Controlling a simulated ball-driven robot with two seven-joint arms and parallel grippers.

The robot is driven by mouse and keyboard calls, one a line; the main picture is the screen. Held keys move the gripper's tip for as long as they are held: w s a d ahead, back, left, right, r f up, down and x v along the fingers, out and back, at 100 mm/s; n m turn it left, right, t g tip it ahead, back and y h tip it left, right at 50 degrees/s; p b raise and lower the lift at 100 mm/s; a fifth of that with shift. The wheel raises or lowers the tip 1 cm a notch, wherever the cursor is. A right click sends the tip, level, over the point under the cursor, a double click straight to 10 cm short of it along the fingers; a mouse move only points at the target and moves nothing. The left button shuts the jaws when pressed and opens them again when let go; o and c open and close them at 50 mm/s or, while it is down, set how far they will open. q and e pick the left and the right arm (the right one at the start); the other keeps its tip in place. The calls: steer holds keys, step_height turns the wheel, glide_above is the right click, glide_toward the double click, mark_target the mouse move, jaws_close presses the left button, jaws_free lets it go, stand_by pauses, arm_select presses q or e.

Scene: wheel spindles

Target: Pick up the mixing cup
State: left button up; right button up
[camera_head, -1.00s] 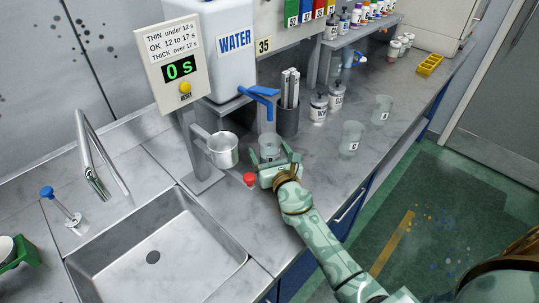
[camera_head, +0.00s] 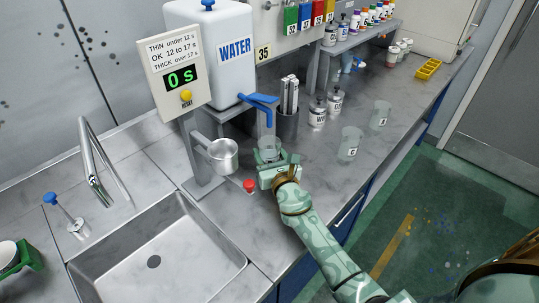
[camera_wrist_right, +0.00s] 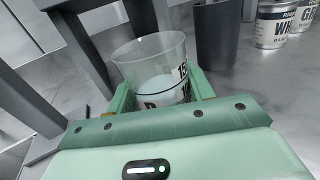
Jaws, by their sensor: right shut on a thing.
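The mixing cup (camera_head: 269,146) is a clear, see-through cup with dark markings, standing upright on the grey counter under the blue water tap. My right gripper (camera_head: 270,160) is shut on it, with one finger on each side. In the right wrist view the cup (camera_wrist_right: 152,68) sits between the two green fingers of the gripper (camera_wrist_right: 160,98), and its lower part is hidden by the gripper body. I cannot tell whether its base touches the counter. My left gripper is not in view.
A metal viscosity cup (camera_head: 222,154) hangs on the timer stand left of the mixing cup. A red cap (camera_head: 250,186) lies on the counter. A dark holder (camera_head: 287,124) with sticks stands behind. Two clear cups, C (camera_head: 349,143) and A (camera_head: 380,115), stand right. The sink (camera_head: 155,250) is front left.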

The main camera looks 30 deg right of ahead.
mark_target(273, 153)
step_height(273, 153, up, 3)
steer(key=shift+p, duration=1)
steer(key=s, duration=0.5)
steer(key=s+a, duration=0.1)
steer(key=s, duration=0.5)
steer(key=s+a+f+b, duration=0.1)
steer(key=s, duration=0.4)
steer(key=shift+s+a, duration=0.1)
steer(key=shift+s, duration=0.3)
steer(key=shift+s+a+r, duration=0.1)
steer(key=shift+s, duration=0.45)
